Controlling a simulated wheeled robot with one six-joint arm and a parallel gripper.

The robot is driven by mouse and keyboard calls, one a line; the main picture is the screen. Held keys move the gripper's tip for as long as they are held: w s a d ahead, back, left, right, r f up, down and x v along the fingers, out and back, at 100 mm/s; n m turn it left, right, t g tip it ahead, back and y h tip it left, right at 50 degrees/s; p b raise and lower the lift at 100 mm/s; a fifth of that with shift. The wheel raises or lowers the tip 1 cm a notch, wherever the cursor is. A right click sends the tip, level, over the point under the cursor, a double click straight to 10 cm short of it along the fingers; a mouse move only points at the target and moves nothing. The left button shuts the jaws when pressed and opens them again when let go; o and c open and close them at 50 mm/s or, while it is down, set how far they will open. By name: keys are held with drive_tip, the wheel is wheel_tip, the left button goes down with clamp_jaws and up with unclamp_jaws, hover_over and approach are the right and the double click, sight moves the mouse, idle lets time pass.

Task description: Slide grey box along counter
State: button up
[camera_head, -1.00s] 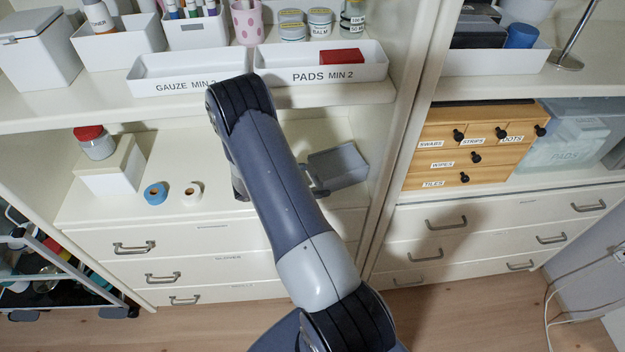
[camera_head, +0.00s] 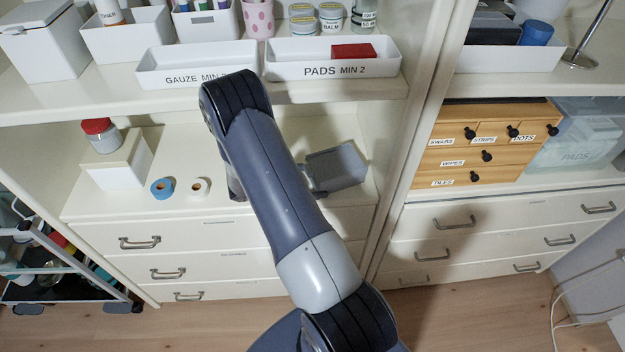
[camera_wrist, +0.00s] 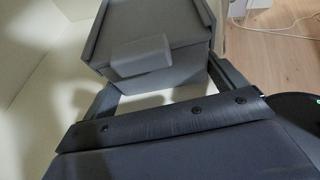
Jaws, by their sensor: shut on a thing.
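The grey box (camera_head: 345,168) stands on the white counter (camera_head: 240,205) of the lower shelf bay, near the bay's right side wall. The exact contact is hard to see.
Blue tape (camera_head: 162,188) and white tape (camera_head: 200,187) lie left on the counter. Bare counter lies between the tape and my arm. The shelf with labelled trays (camera_head: 332,60) hangs above.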

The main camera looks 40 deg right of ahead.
drive_tip(key=o, duration=0.9)
drive_tip(key=b+v, duration=0.2)
drive_tip(key=v, duration=0.8)
drive_tip(key=shift+a+r, duration=0.25)
drive_tip(key=shift+a, duration=0.1)
drive_tip(key=shift+d, duration=0.1)
drive_tip(key=p+x, duration=0.2)
drive_tip(key=x, duration=0.8)
drive_tip(key=shift+d+f, duration=0.25)
drive_tip(key=shift+d, duration=0.1)
